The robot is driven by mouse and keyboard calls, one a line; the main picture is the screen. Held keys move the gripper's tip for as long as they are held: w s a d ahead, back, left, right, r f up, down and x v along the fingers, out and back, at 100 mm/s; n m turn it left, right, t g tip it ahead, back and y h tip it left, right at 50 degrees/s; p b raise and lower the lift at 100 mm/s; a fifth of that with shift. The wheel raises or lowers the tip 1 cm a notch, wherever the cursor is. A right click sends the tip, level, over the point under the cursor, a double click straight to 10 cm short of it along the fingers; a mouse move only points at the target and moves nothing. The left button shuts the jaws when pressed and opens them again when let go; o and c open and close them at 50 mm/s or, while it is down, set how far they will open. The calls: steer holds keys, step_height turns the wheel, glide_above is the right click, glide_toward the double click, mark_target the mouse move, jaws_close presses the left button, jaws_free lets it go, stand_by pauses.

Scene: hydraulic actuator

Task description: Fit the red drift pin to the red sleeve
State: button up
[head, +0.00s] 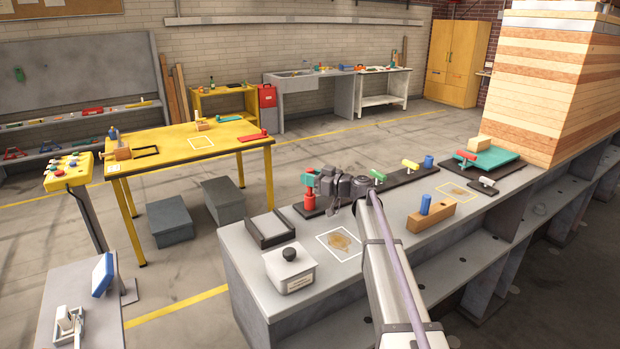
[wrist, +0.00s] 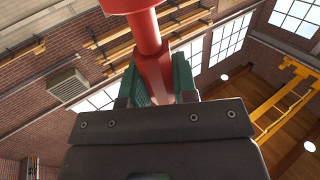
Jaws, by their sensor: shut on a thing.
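My gripper (head: 308,179), with green finger pads, is shut on the red drift pin (head: 310,192) above the left end of the dark rail. In the wrist view the red pin (wrist: 150,42) runs from between the green pads toward a wider round red part (wrist: 125,4) at the top edge. In the head view a wide red piece (head: 310,204), which looks like the red sleeve, stands below the pin at the rail. I cannot tell whether the pin is inside it, touching it or just above it.
The dark rail (head: 341,202) also carries green (head: 377,175), yellow (head: 410,164) and blue (head: 428,162) pieces. A wooden block (head: 440,217) holds a blue cylinder. A teal tray (head: 493,159) bears another red piece (head: 466,155). A grey box (head: 290,270) stands at front left.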

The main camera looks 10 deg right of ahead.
steer(key=shift+f+b, duration=0.6)
steer(key=shift+f, duration=0.15)
steer(key=shift+r+p, duration=1.95)
steer(key=shift+s, duration=0.1)
steer(key=shift+f, duration=0.15)
steer(key=shift+f+b, duration=1.8)
steer(key=shift+b, duration=0.15)
steer(key=o, duration=1)
steer(key=shift+r, duration=0.1)
steer(key=shift+o, duration=0.2)
steer(key=v, duration=1)
steer(key=shift+s+d, duration=0.25)
steer(key=shift+s, duration=0.1)
